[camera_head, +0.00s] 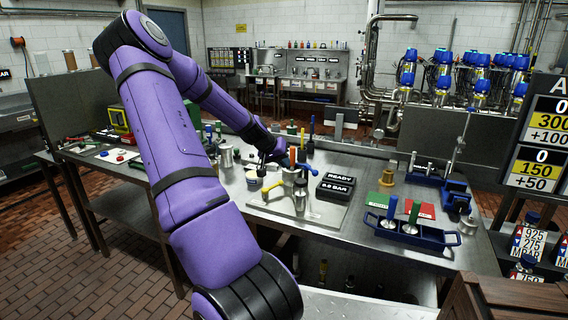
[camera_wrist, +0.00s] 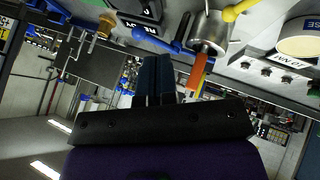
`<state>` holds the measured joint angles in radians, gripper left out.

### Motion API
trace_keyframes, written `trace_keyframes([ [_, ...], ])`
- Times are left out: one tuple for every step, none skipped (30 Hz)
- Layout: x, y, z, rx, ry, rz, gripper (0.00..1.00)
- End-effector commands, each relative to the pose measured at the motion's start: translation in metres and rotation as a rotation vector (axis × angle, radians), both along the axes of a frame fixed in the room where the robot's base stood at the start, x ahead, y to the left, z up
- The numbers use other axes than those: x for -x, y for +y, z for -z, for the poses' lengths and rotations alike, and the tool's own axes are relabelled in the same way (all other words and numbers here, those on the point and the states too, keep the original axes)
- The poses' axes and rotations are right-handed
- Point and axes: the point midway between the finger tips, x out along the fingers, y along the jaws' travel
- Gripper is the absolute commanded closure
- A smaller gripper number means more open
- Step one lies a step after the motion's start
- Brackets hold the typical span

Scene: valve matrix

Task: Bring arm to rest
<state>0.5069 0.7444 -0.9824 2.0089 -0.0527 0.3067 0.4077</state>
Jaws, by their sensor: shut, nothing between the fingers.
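My purple arm rises from the bottom of the head view, bends at upper left and reaches down to the workbench (camera_head: 345,235). My gripper (camera_head: 264,165) is small and dark there, beside a valve assembly (camera_head: 301,192) with yellow, orange and blue handles. In the wrist view my gripper (camera_wrist: 157,75) shows its two dark blue fingers together, with nothing held. The valve's metal body (camera_wrist: 208,35) and its blue, orange and yellow handles show beyond the fingers, upside down. Whether the fingers touch any handle is unclear.
A black display reading READY (camera_head: 338,182) stands right of the valve. A blue tray (camera_head: 410,233) with green- and blue-handled parts sits further right. Metal cups and small bottles stand close behind my wrist. The bench's front strip is fairly clear.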

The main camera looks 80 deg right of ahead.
Motion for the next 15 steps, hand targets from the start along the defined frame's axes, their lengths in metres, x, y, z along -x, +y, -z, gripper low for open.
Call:
trace_keyframes([
  [0.000, 0.000, 0.000, 0.000, 0.000, 0.000, 1.00],
  [0.000, 0.000, 0.000, 0.000, 0.000, 0.000, 1.00],
  [0.000, 0.000, 0.000, 0.000, 0.000, 0.000, 1.00],
  [0.000, 0.000, 0.000, 0.000, 0.000, 0.000, 1.00],
  [0.000, 0.000, 0.000, 0.000, 0.000, 0.000, 1.00],
  [0.000, 0.000, 0.000, 0.000, 0.000, 0.000, 1.00],
  [0.000, 0.000, 0.000, 0.000, 0.000, 0.000, 1.00],
  [0.000, 0.000, 0.000, 0.000, 0.000, 0.000, 1.00],
  [0.000, 0.000, 0.000, 0.000, 0.000, 0.000, 1.00],
  [0.000, 0.000, 0.000, 0.000, -0.001, 0.000, 1.00],
  [-0.001, 0.001, 0.000, -0.002, -0.003, -0.002, 1.00],
  [-0.004, 0.002, -0.001, -0.005, -0.009, -0.006, 1.00],
  [-0.007, 0.004, -0.001, -0.009, -0.015, -0.011, 1.00],
  [-0.012, 0.007, -0.002, -0.015, -0.024, -0.017, 1.00],
  [-0.020, 0.013, -0.003, -0.026, -0.040, -0.028, 1.00],
])
